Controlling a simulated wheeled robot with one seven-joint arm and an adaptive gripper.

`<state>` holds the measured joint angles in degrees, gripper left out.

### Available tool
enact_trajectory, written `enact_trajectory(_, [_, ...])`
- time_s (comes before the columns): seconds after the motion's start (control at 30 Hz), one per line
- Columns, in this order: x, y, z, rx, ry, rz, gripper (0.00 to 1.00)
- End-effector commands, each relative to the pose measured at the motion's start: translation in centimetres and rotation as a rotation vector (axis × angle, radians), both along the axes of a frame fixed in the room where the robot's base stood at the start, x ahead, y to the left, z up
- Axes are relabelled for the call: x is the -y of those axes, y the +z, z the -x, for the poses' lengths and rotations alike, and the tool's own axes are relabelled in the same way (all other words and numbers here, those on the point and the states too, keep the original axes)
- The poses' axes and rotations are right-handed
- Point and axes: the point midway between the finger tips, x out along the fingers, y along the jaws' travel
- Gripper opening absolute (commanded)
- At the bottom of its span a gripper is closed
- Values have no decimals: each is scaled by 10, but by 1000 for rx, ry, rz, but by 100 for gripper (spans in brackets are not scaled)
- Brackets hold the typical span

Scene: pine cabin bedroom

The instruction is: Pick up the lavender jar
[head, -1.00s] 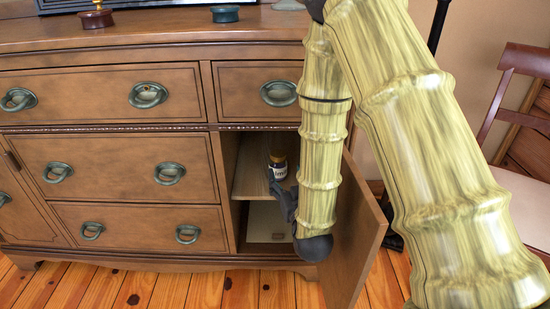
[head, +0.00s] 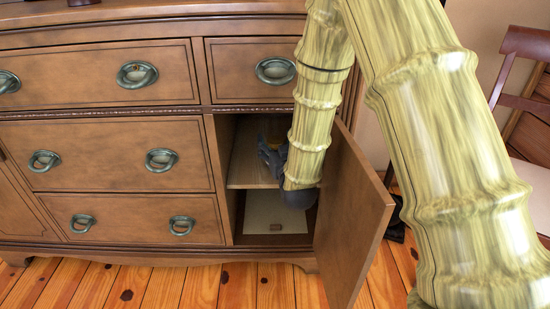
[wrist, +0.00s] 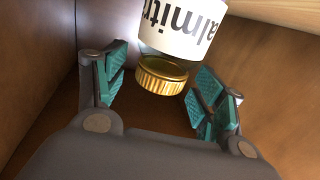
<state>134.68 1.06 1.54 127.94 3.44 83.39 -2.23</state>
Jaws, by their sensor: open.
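A jar (wrist: 188,36) with a gold lid and a white label shows at the top of the wrist view. The label's visible letters read "almitr"; I cannot read the word lavender on it. In the head view the jar is almost wholly hidden behind my gripper (head: 272,158), inside the open cabinet compartment above the shelf board (head: 248,172). My gripper is open, its teal-padded fingers (wrist: 160,70) on either side of the lid in the wrist view. I cannot tell whether they touch it.
The open cabinet door (head: 355,215) stands to the right of my forearm. A wooden compartment wall (wrist: 45,60) is close on the left in the wrist view. Drawers (head: 120,160) fill the dresser's left. A chair (head: 525,105) stands at the right.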

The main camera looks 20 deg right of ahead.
Motion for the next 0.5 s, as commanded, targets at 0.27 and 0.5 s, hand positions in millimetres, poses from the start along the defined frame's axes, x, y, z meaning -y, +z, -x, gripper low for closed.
enact_trajectory(0.27, [1,1,-10,0,0,0,70])
enact_trajectory(0.5, [1,1,-10,-1,0,0,46])
